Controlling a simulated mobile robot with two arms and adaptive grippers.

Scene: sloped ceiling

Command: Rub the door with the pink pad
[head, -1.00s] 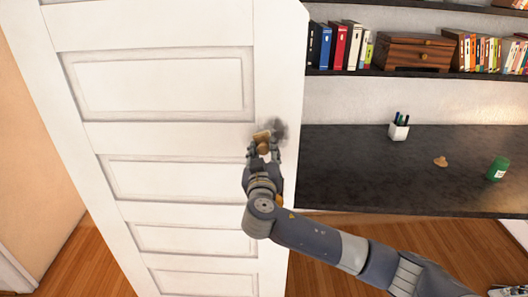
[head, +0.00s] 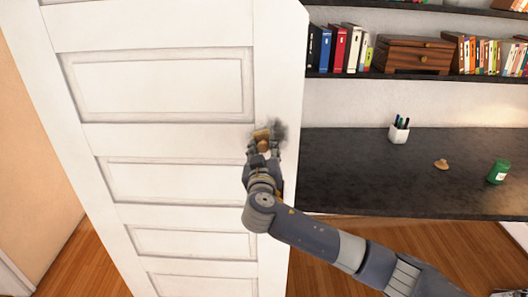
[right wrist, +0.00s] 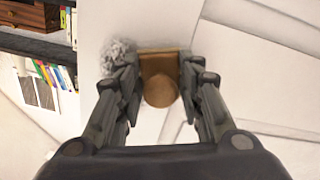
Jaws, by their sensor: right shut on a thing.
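The white panelled door (head: 150,140) fills the left half of the head view. A fuzzy grey smudge (head: 279,130) marks it near its right edge. My right gripper (head: 263,148) is shut on a small brown pad (head: 261,134) with a rounded knob, held at the door just left of the smudge. The pad looks tan-brown, not pink. In the right wrist view the pad (right wrist: 159,62) sits between the fingers, with the smudge (right wrist: 117,50) beside it, partly behind the left finger. Whether the pad touches the door cannot be told. My left gripper is not in view.
A dark desk (head: 350,170) is right of the door, with a white pen cup (head: 399,133), a small tan object (head: 441,164) and a green can (head: 498,172). Above it, a shelf holds books (head: 340,48) and a wooden box (head: 410,55). Wooden floor (head: 85,255) is clear at lower left.

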